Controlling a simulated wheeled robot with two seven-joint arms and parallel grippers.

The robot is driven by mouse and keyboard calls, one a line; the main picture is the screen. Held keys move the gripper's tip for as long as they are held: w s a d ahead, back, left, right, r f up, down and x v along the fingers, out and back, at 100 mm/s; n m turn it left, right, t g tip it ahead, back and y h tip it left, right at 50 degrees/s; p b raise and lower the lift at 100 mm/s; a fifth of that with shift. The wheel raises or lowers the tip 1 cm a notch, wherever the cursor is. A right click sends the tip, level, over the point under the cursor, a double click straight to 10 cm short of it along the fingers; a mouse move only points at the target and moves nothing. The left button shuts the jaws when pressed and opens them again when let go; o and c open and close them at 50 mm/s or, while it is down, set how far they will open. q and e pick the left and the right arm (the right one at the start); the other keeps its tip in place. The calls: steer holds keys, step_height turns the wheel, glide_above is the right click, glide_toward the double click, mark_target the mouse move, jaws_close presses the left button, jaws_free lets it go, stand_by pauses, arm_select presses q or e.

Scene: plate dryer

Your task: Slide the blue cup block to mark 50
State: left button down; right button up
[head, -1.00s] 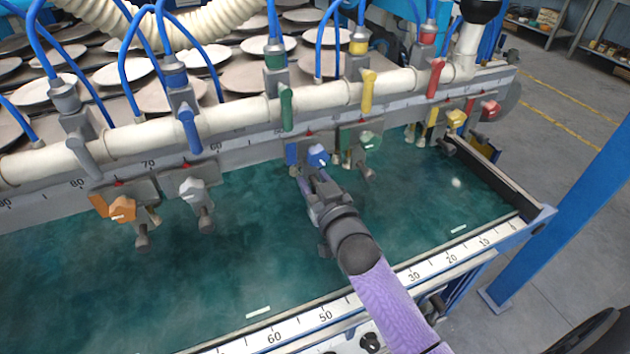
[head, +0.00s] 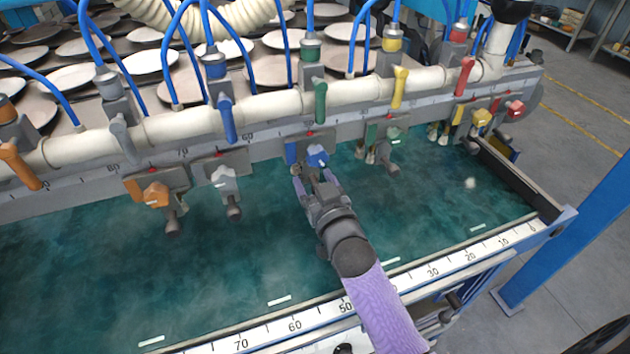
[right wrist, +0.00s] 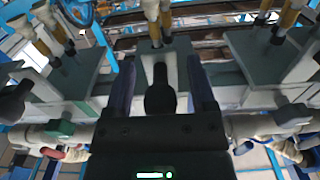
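The blue cup block (head: 292,152) hangs on the back rail, with a blue knob (head: 316,156) on its front and a small red pointer on top. The pointer stands to the right of the rail's 60 label (head: 248,136); no 50 label is readable beside it. My right gripper (head: 315,184) is at the block's front. In the right wrist view its two fingers (right wrist: 160,82) stand on either side of the dark handle (right wrist: 160,98), with gaps showing; I cannot tell whether a finger touches. My left gripper is out of view.
On the rail, a white block (head: 224,178) and an orange block (head: 155,194) are to the left. A green block (head: 392,134), yellow block (head: 481,117) and red block (head: 514,108) are to the right. The front ruler (head: 318,315) edges the clear green bed (head: 110,275).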

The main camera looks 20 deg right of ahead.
steer(key=s+p, duration=0.2)
steer(key=s, duration=0.8)
steer(key=shift+a, duration=0.3)
